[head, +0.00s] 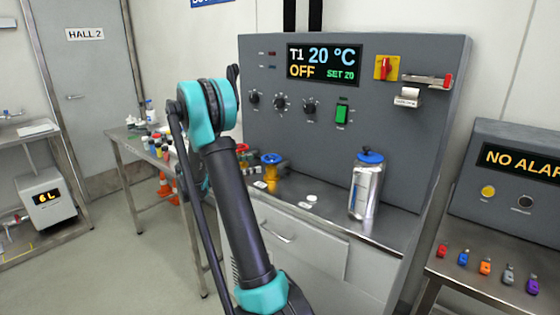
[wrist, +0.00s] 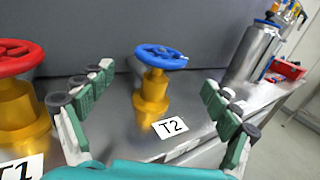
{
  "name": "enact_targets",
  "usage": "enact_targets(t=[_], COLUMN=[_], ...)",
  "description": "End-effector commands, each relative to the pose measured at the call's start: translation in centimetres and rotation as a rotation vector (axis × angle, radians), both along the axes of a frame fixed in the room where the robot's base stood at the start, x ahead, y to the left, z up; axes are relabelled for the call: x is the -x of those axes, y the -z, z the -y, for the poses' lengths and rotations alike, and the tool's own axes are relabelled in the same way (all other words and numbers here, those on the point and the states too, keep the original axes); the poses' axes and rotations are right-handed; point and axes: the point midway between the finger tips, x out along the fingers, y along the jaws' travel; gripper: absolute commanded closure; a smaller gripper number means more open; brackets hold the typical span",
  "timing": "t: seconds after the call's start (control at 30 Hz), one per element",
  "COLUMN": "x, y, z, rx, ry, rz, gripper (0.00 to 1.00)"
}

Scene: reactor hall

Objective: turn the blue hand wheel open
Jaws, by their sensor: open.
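The blue hand wheel (wrist: 162,57) sits on a yellow valve body (wrist: 152,92), upright on the steel bench, with a T2 label (wrist: 170,127) in front. It also shows in the head view (head: 270,158), just right of my arm. My gripper (wrist: 158,82) is open and empty. In the wrist view its fingers stand left and right of the blue wheel's valve, nearer the camera, with visible gaps on both sides.
A red hand wheel (wrist: 18,57) on a similar valve, labelled T1, stands close to my left finger. A silver flask (head: 365,188) and a white disc (head: 311,198) are on the bench to the right. The grey panel (head: 350,125) rises behind; its display reads T1 20 °C, OFF.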

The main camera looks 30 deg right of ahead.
Motion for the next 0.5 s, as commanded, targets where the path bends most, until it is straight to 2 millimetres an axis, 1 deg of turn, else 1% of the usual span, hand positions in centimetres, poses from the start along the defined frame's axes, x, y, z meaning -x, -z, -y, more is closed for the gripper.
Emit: enact_targets(t=[0.03, 0.3, 0.5], x=[0.3, 1.4, 2.0], y=[0.0, 0.0, 0.0], z=[1.1, 6.3, 9.2], rx=[0.0, -0.001, -0.001], ry=[0.003, 0.002, 0.001], rz=[0.0, 0.001, 0.001], gripper=[0.11, 0.11, 0.11])
